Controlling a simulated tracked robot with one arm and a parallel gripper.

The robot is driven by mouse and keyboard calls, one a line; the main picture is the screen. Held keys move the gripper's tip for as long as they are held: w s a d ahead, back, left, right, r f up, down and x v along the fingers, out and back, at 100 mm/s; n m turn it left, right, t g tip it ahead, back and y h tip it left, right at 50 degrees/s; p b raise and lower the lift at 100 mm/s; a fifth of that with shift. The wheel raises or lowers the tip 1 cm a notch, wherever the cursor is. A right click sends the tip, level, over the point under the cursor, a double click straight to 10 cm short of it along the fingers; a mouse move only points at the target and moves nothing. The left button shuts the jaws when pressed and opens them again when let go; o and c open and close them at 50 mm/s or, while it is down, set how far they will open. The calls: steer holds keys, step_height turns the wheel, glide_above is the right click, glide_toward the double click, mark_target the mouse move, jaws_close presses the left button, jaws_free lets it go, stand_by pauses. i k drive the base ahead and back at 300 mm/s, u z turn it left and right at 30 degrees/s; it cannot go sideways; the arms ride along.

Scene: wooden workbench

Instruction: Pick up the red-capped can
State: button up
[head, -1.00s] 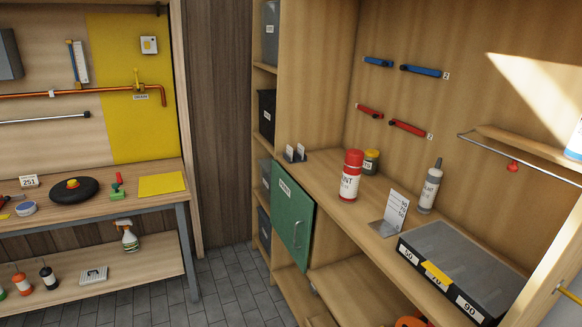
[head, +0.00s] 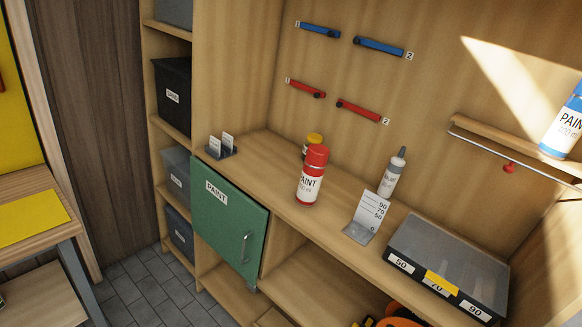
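The red-capped can (head: 311,178) is a white-labelled paint can with a red top and red base. It stands upright on the wooden workbench shelf (head: 270,148), near its front edge and right of the green cabinet door. A small yellow-capped jar (head: 312,141) stands just behind it and is partly hidden by it. My gripper does not show in the head view.
A grey-capped bottle (head: 392,173), a metal stand with a number card (head: 367,217) and a grey case (head: 450,264) stand to the right. A green door (head: 229,217) hangs below. A blue-capped paint can (head: 565,125) sits on the upper right rack. Grey floor shows lower left.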

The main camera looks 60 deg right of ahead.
mark_target(311, 177)
steer(key=z, duration=0.45)
steer(key=i, duration=1.1)
steer(key=z, duration=0.7)
steer(key=k, duration=0.75)
steer(key=z, duration=0.2)
steer(key=i, duration=0.8)
steer(key=u, duration=0.1)
